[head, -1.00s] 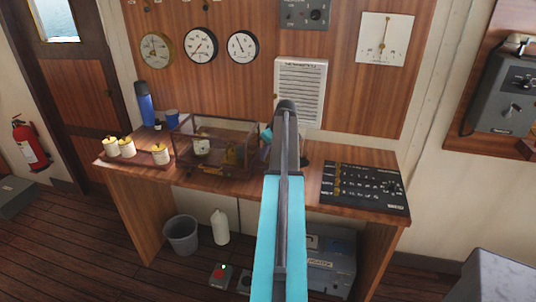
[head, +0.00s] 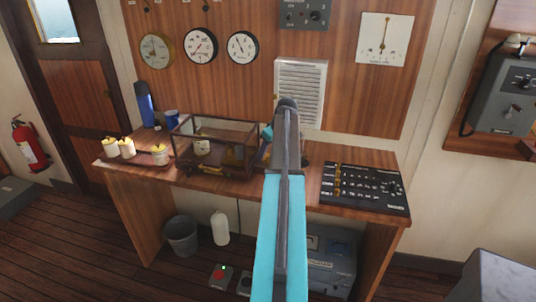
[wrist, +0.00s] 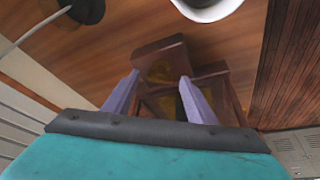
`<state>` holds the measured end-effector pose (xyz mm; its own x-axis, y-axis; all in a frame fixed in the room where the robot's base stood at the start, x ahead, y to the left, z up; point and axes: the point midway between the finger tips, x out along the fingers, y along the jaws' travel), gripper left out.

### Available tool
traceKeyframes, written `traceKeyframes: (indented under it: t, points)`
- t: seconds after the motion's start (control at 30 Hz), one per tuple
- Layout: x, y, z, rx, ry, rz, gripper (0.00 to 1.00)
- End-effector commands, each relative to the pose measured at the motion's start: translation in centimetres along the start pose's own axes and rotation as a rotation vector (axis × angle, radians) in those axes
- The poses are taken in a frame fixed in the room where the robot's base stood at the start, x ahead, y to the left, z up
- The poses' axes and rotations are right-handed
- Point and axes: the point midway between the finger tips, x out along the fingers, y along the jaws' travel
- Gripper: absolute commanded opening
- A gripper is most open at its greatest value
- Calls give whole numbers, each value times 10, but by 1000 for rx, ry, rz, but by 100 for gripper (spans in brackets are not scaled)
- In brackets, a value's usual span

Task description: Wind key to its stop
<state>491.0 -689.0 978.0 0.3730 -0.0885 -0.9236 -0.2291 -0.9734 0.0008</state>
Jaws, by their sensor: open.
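In the wrist view my gripper (wrist: 157,85) is open, with its two pale purple fingers apart and nothing seen held between them. Ahead of and below the fingers is a small dark red-brown wooden piece (wrist: 158,47) with a dull brass-coloured face, and more dark wooden framing lies behind the fingers. I cannot make out a winding key in either view. In the head view my arm hides most of the gripper and the desk behind it. A glazed, dark-framed case (head: 212,146) with a pale drum (head: 202,147) inside stands on the desk, left of my arm.
The wooden desk (head: 312,187) carries a black control panel (head: 364,187) on the right, and pale jars (head: 126,147), a blue flask (head: 144,104) and a blue mug (head: 172,118) on the left. In the wrist view, a white round rim (wrist: 207,10) is close above the wooden piece.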

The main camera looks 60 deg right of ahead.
Motion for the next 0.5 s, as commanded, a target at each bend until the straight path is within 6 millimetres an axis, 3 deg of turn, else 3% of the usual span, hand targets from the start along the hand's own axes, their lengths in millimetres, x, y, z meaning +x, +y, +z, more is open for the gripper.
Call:
traceKeyframes:
  t: [0.5]
  points:
    - [-62, 1, 1, 2, 2, 2, 52]
